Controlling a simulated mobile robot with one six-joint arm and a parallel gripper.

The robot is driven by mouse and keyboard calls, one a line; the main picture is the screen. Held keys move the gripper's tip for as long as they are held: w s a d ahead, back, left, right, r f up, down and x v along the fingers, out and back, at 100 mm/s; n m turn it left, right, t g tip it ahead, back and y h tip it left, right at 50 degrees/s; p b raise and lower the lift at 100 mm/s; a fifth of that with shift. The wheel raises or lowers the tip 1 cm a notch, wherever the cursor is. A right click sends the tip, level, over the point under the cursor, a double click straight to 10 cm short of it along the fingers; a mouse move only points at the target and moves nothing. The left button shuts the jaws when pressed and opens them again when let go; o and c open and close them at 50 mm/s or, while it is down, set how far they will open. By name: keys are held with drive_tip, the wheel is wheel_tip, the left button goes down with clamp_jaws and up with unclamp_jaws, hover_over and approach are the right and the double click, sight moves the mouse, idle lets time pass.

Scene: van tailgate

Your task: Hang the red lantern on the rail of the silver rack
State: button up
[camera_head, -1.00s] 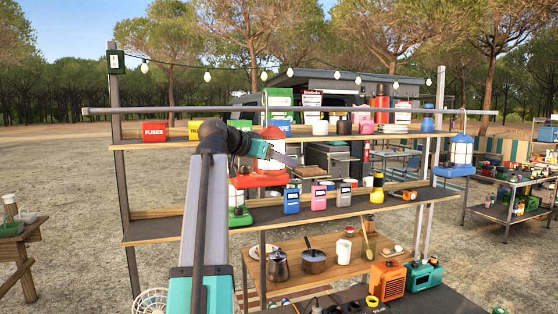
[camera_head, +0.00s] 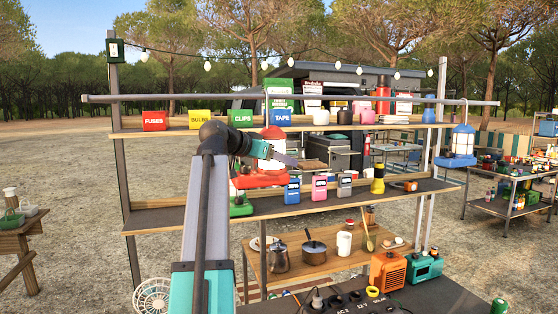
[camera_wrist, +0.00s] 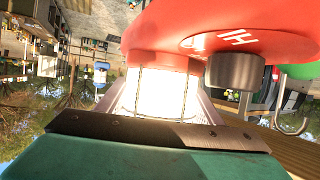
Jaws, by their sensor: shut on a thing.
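My gripper (camera_head: 284,157) is shut on the red lantern (camera_head: 262,180), which is upright in front of the rack's shelves. The lantern has a red cap, a pale globe and a red base; my gripper hides part of the globe. In the wrist view the picture is upside down, with the red base (camera_wrist: 220,25) above and the bright globe (camera_wrist: 160,95) behind the jaw. The rack's silver rail (camera_head: 330,97) runs above the upper shelf, higher than the lantern in the head view.
A blue lantern (camera_head: 461,145) hangs at the rail's right end. Boxes such as the red fuses box (camera_head: 154,121) fill the upper shelf. Left of the blue lantern the rail looks bare. String lights (camera_head: 265,65) hang above.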

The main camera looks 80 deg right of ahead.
drive_tip(key=o, duration=1.8)
drive_tip(key=shift+r, duration=0.1)
drive_tip(key=shift+a, duration=0.1)
drive_tip(key=b+v, duration=0.4)
drive_tip(key=v, duration=0.9)
drive_tip(key=shift+w+a+r, duration=0.2)
drive_tip(key=shift+w+a, duration=0.05)
drive_tip(key=shift+f, duration=0.1)
